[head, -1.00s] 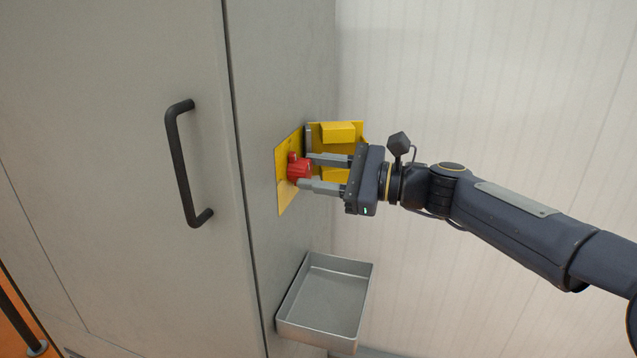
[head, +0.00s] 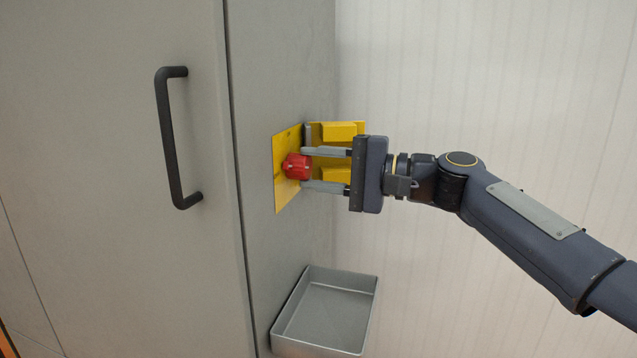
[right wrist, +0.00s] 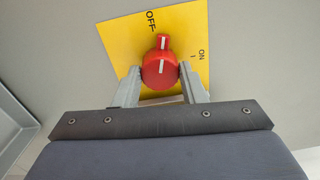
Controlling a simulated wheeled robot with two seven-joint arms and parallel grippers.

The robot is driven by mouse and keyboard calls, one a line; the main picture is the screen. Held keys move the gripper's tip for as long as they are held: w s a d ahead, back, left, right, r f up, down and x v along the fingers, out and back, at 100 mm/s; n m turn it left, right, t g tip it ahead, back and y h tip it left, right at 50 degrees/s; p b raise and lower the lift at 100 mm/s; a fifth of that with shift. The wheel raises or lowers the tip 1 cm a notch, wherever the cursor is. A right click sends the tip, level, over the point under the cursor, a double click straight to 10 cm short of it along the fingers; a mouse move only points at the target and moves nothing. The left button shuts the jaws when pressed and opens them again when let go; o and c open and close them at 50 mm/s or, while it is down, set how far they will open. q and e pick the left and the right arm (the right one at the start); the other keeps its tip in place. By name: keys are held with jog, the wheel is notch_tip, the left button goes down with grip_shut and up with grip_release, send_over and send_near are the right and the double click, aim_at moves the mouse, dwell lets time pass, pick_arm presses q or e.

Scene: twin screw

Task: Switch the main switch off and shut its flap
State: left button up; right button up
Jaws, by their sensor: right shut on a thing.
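The main switch is a red rotary knob (head: 295,166) on a yellow plate (head: 286,200) on the side of the grey cabinet. It also shows in the right wrist view (right wrist: 160,70), where its white-marked pointer aims close to the OFF label and away from ON. The yellow flap (head: 345,129) stands open, out from the cabinet side, partly hidden behind my right gripper (head: 304,168). My right gripper is shut on the red knob, one finger on each side of it, as the right wrist view (right wrist: 160,72) also shows. My left gripper is not in view.
A grey open tray (head: 322,312) sits low on the cabinet side, below the switch, and looks empty. A black handle (head: 170,140) stands out from the cabinet front. A pale wall (head: 500,70) is behind; the space between looks free.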

jog(key=shift+f+n+b, duration=0.1)
jog(key=shift+n+b, duration=0.85)
jog(key=shift+n, duration=0.75)
jog(key=o, duration=1)
jog(key=shift+d, duration=0.1)
jog(key=b+v, duration=0.1)
jog(key=v, duration=0.6)
jog(key=shift+s+d, duration=0.1)
jog(key=shift+d, duration=0.2)
